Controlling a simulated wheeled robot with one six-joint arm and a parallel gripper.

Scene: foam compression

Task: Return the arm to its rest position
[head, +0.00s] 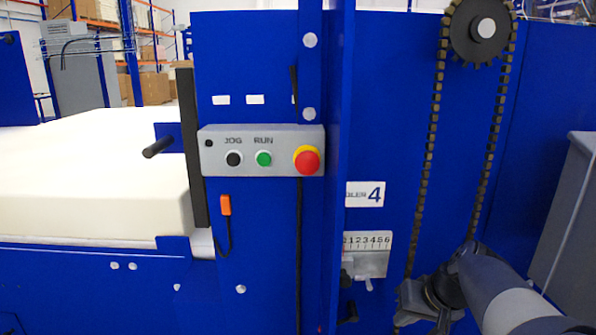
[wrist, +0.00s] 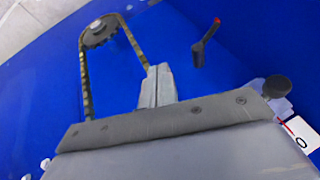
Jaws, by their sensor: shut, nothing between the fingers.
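My gripper (wrist: 157,72) shows in the wrist view with its two grey fingers together and nothing between them. The fingers overlap the lower part of the chain loop in that view, and any contact with the panel cannot be told. In the head view my arm (head: 492,290) reaches in from the lower right. Its dark wrist end is in front of the blue machine panel (head: 395,130), low beside the chain (head: 432,150) and right of the numbered scale plate (head: 368,241). The fingertips are hard to make out there.
A white foam block (head: 85,180) lies at left. A toothed sprocket (head: 479,28) holds the chain at top right. A grey cabinet (head: 570,220) stands at far right, close to my arm.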

